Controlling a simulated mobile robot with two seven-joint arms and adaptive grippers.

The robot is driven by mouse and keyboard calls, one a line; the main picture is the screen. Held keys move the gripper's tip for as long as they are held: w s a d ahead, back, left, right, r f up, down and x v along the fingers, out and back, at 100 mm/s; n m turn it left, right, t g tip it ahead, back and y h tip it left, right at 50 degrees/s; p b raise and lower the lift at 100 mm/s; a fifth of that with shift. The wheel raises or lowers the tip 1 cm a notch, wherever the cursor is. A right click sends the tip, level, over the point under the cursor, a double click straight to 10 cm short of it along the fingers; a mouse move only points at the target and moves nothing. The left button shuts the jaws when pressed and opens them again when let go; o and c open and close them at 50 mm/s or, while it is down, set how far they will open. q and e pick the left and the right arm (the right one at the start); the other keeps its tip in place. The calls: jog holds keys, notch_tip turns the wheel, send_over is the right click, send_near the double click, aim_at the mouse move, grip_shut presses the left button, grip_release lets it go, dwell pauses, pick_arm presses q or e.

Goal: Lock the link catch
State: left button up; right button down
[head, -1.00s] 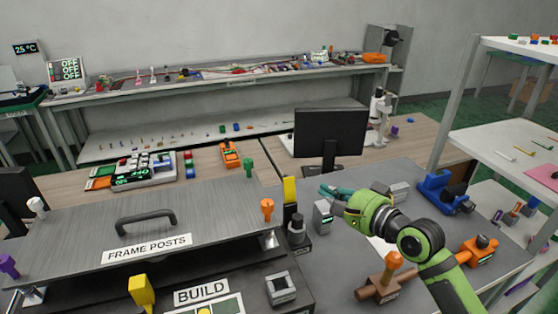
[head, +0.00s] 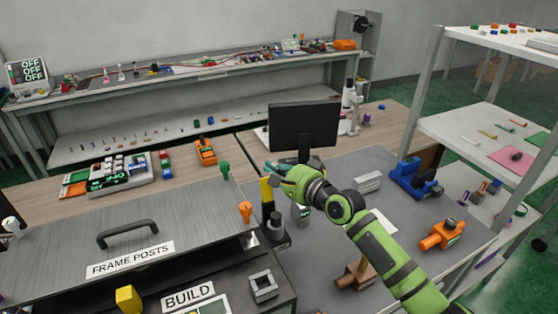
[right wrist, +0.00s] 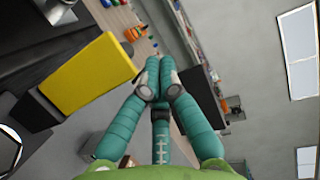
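A yellow lever handle (head: 266,190) stands upright at the right end of the frame-posts panel, beside a small dark fixture (head: 275,232). No readable label tells me whether this is the link catch. My right gripper (head: 275,168), with teal fingers, is just behind and right of the handle's top. In the right wrist view the handle is a large yellow block (right wrist: 90,70) left of the fingers. The fingertips (right wrist: 158,62) meet with nothing seen between them. Contact with the handle cannot be told. My left gripper is not in view.
A monitor (head: 303,130) stands behind my right gripper. A grey block fixture (head: 368,181), a blue fixture (head: 416,180) and an orange one (head: 441,235) are on the grey table to the right. The frame-posts panel (head: 180,210) with a black handle lies left.

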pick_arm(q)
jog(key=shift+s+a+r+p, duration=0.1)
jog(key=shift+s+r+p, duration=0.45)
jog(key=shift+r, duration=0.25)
pick_arm(e)
jog(key=shift+s+a+r, duration=0.1)
jog(key=shift+s+a, duration=0.1)
jog(key=shift+s, duration=0.75)
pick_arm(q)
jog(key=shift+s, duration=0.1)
